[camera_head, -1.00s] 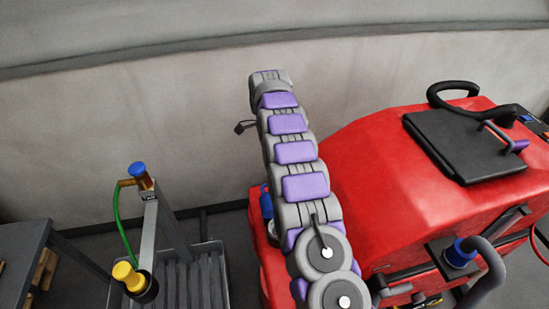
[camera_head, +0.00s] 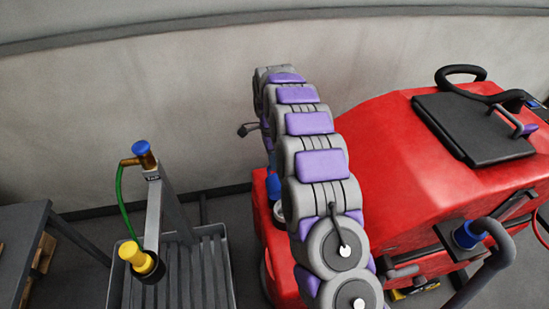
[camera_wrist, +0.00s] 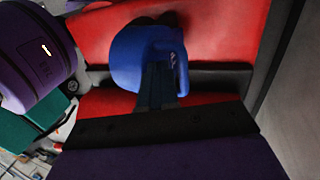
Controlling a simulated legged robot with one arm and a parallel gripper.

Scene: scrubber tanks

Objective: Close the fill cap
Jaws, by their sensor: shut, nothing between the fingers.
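The fill cap, a blue rounded part (camera_wrist: 138,58), shows in the wrist view against the red machine body. In the head view a blue part (camera_head: 273,184), likely the same cap, shows at the left edge of the red scrubber (camera_head: 385,165), with a pale ring (camera_head: 279,210) just below it. My arm hides part of this area. My gripper (camera_wrist: 157,82) is shut, its dark fingers overlapping the lower part of the blue cap in the wrist view. I cannot tell whether they touch it. The gripper is hidden in the head view.
A grey wall (camera_head: 130,90) stands close behind the scrubber. A black panel with a handle (camera_head: 475,130) lies on top of the scrubber, and a blue hose fitting (camera_head: 467,235) is at its right. A grated tray (camera_head: 190,265) with a tap post stands at the left.

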